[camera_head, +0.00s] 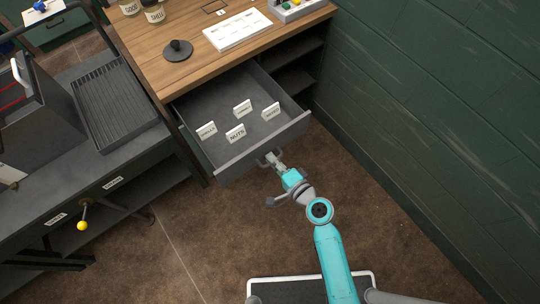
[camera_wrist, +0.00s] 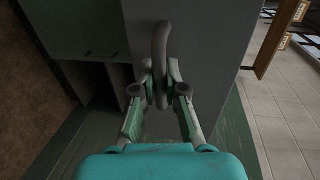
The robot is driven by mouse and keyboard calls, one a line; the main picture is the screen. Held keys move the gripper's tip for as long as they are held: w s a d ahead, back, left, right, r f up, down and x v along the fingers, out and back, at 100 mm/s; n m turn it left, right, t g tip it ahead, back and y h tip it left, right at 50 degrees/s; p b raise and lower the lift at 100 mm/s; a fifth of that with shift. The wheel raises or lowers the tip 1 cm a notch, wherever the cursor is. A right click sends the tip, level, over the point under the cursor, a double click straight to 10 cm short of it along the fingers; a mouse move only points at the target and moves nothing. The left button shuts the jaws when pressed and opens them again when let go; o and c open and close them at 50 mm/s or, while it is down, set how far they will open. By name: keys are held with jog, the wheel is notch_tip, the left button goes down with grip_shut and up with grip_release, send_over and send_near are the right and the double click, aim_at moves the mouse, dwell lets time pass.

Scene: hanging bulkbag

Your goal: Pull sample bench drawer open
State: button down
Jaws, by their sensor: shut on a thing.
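The sample bench (camera_head: 165,60) has a wooden top and stands at the upper middle of the head view. Its grey drawer (camera_head: 222,158) is pulled well out, and several small white label cards stand inside. My gripper (camera_head: 270,160) is at the drawer's front face, low and right of its middle. In the wrist view my gripper (camera_wrist: 160,92) is shut on the curved grey drawer handle (camera_wrist: 160,50), with one finger on each side of it. The drawer's front panel (camera_wrist: 205,40) fills the area behind the handle.
A dark bench with a ribbed tray (camera_head: 112,95) and a yellow-knobbed lever (camera_head: 82,225) stands at left. A green wall (camera_head: 440,110) closes off the right. Brown floor (camera_head: 180,240) is clear between them. Jars, a black stand (camera_head: 178,48) and a white tray (camera_head: 237,30) sit on the benchtop.

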jog(key=c, duration=1.2)
grip_release()
jog(key=v, duration=1.2)
jog(key=shift+f, duration=0.1)
